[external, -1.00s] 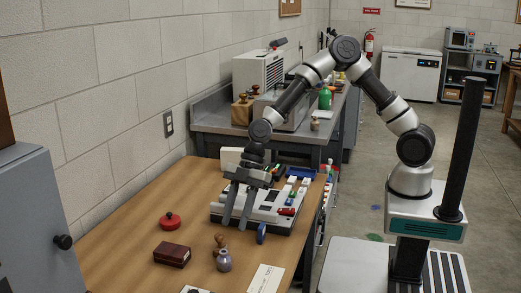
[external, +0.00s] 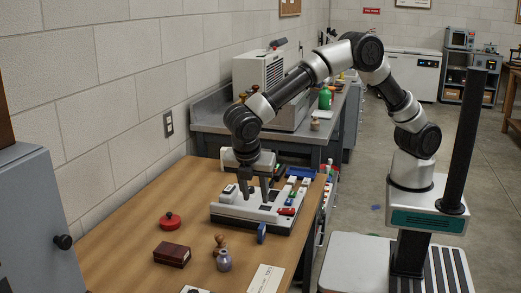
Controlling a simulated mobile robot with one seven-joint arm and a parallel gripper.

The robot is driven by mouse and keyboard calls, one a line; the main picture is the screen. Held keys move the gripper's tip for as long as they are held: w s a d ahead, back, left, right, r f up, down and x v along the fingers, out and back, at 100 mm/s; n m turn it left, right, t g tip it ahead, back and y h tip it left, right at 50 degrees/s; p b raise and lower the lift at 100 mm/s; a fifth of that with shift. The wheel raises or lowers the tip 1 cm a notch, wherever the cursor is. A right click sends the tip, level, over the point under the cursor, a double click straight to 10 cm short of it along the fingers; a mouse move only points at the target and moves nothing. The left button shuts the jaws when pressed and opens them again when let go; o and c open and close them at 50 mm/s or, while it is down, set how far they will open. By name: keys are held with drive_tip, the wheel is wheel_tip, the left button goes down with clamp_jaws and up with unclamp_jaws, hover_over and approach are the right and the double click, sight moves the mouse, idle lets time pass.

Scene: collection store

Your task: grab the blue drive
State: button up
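A small blue object (external: 261,233), which looks like the blue drive, stands upright on the wooden table (external: 150,225) at the front right edge of a white and grey device (external: 238,211). My gripper (external: 256,197) points down over the device, behind the blue object and slightly left of it in the picture. Its two dark fingers are apart with nothing visible between them. I cannot tell whether the fingertips touch the device.
A red-lidded item (external: 169,221), a dark red box (external: 172,254), a wooden-handled stamp (external: 219,243), a small grey-purple bottle (external: 224,261) and a white card (external: 266,279) lie in front. A blue tray (external: 301,172) and small coloured items are behind.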

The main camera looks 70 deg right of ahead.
sight(261, 226)
drive_tip(key=b+x, duration=0.2)
drive_tip(key=x, duration=1.5)
drive_tip(key=shift+w+d+b, duration=0.1)
drive_tip(key=shift+d+b, duration=0.05)
drive_tip(key=shift+b, duration=0.15)
clamp_jaws()
